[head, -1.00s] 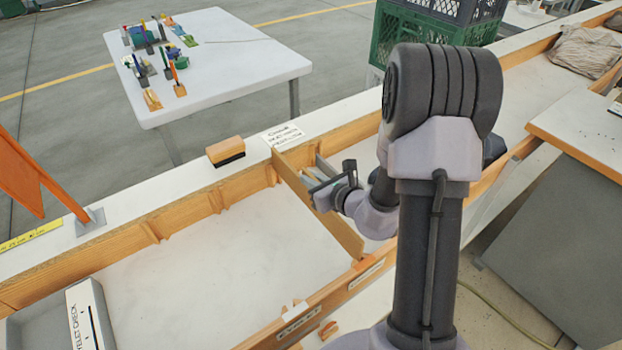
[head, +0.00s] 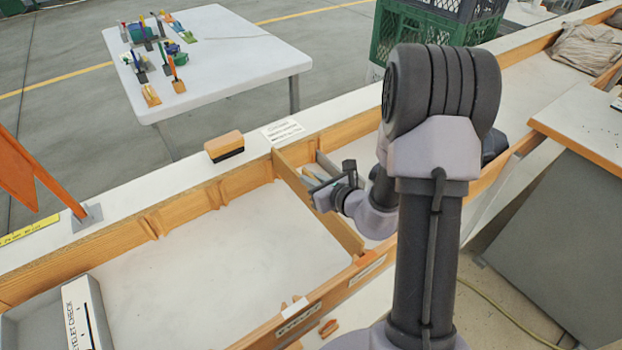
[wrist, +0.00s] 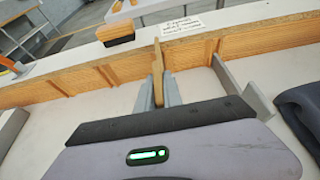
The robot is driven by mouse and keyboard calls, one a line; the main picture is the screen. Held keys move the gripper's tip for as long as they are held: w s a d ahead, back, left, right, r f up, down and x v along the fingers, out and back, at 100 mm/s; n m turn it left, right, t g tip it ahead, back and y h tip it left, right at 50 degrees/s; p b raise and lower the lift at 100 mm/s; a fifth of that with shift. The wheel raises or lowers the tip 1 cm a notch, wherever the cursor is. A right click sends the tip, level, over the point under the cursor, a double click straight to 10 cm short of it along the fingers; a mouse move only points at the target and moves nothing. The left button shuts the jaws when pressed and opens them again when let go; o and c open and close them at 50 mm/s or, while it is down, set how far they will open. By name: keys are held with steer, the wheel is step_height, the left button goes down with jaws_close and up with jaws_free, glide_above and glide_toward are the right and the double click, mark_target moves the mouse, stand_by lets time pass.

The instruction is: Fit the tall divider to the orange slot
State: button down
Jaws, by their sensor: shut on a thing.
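My gripper (head: 322,192) is shut on a long wooden divider (head: 338,228) that spans the tray from the back rail to the front rail. In the wrist view, the divider (wrist: 158,64) stands on edge between my two grey fingers (wrist: 159,92), with its far end at the back wooden rail (wrist: 215,48). The rails carry pairs of wooden ribs (head: 215,195) that form slots.
A wood-backed brush (head: 224,146) and a printed card (head: 283,131) lie on the back ledge. An orange sign (head: 18,172) stands at the left. The tray floor (head: 210,265) between is clear.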

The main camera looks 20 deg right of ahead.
steer(key=shift+f+b, duration=0.65)
steer(key=shift+f, duration=0.15)
steer(key=shift+f+b, duration=0.4)
steer(key=shift+f, duration=1.75)
steer(key=c, duration=1.4)
jaws_free()
step_height(320, 180, up, 5)
steer(key=p, duration=0.4)
steer(key=shift+r, duration=0.1)
